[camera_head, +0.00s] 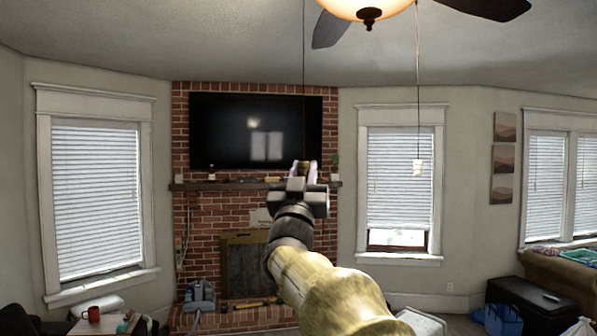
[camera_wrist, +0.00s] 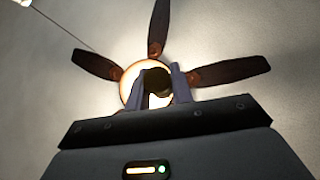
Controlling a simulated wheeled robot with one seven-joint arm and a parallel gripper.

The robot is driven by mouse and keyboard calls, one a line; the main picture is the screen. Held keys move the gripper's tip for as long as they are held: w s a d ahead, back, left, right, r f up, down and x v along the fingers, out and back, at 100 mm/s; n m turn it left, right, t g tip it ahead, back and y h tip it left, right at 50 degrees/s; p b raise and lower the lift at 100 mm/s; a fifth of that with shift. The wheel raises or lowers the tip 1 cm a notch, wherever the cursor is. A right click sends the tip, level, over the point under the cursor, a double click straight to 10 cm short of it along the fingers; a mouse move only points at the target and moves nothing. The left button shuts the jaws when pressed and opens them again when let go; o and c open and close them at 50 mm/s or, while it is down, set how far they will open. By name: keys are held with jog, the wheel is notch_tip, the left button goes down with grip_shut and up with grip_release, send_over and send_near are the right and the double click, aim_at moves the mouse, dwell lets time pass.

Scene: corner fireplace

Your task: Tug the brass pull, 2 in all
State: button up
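The brass pull (camera_wrist: 157,83) shows in the wrist view as a dark round shape between my fingers, against the lit fan lamp; its brass colour does not show there. In the head view its thin cord (camera_head: 304,90) runs straight down from the ceiling fan to my gripper (camera_head: 305,168). My gripper points up, in front of the chimney wall. Its fingers appear to be shut on the pull, with no clear gap on either side; the pull is mostly hidden in the head view. My gripper also shows in the wrist view (camera_wrist: 161,85).
A second cord with a pale pull (camera_head: 418,167) hangs to the right, clear of my gripper. The ceiling fan (camera_head: 369,10) is overhead, its lamp lit. Behind are a television (camera_head: 256,120), a mantel shelf (camera_head: 225,186) and a brick fireplace (camera_head: 215,225).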

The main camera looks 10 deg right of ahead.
jog(key=shift+f+b, duration=0.7)
jog(key=shift+b, duration=0.2)
jog(key=shift+c, duration=0.2)
dwell(0.3)
dwell(0.5)
jog(key=o, duration=0.9)
jog(key=shift+c, duration=0.2)
jog(key=b+v, duration=1)
jog(key=v, duration=0.7)
jog(key=shift+s, duration=0.15)
jog(key=shift+a, duration=0.15)
